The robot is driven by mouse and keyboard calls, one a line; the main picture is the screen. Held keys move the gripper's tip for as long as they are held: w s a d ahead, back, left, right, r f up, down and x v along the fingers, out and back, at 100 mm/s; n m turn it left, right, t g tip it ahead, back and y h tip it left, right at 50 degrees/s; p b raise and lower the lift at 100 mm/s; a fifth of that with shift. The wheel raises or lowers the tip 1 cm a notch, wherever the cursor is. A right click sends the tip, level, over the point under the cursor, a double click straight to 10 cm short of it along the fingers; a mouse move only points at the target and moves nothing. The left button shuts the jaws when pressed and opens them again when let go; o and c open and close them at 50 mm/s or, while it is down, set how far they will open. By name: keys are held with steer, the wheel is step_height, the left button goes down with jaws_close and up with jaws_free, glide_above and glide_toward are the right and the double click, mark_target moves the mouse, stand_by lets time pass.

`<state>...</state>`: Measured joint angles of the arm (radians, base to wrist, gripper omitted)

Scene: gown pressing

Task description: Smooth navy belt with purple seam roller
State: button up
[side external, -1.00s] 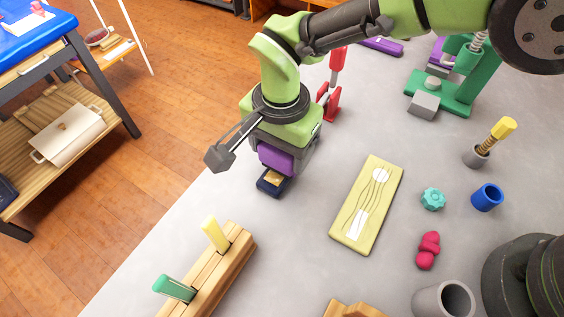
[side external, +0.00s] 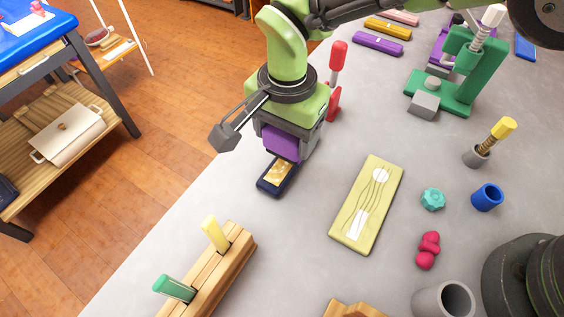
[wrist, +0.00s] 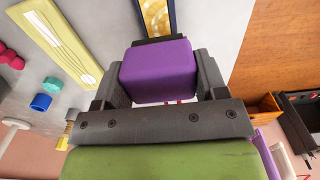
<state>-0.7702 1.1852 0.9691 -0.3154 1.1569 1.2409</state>
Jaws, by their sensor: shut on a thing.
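The navy belt (side external: 265,187) lies flat on the grey table as a short navy strip with a gold patterned middle. In the wrist view, the belt (wrist: 173,14) runs out from beyond the roller. My gripper (side external: 284,150) is shut on the purple seam roller (side external: 280,143), a purple block between the two jaws. The roller also fills the middle of the wrist view (wrist: 158,70), with a dark edge at its far side. It is over the far end of the belt, which it hides. I cannot tell whether the roller touches the belt.
A yellow board (side external: 345,222) with wavy lines lies to the right. A red-handled tool (side external: 337,65) stands just behind my gripper. A wooden rack (side external: 215,268) is in front, near the table's left edge. A green press (side external: 465,75) stands at the back right.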

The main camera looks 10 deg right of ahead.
steer(key=shift+r, duration=2)
steer(key=shift+w+d+r, duration=0.15)
steer(key=shift+w+d, duration=0.05)
steer(key=shift+d, duration=0.1)
steer(key=d+r+n, duration=0.3)
steer(key=d, duration=0.6)
steer(key=w+d+r+n, duration=0.1)
steer(key=d+r+n, duration=0.2)
steer(key=d, duration=0.7)
steer(key=d+r+n, duration=0.3)
steer(key=d, duration=0.7)
steer(key=shift+w+d, duration=0.25)
steer(key=shift+w, duration=0.1)
steer(key=shift+r, duration=0.1)
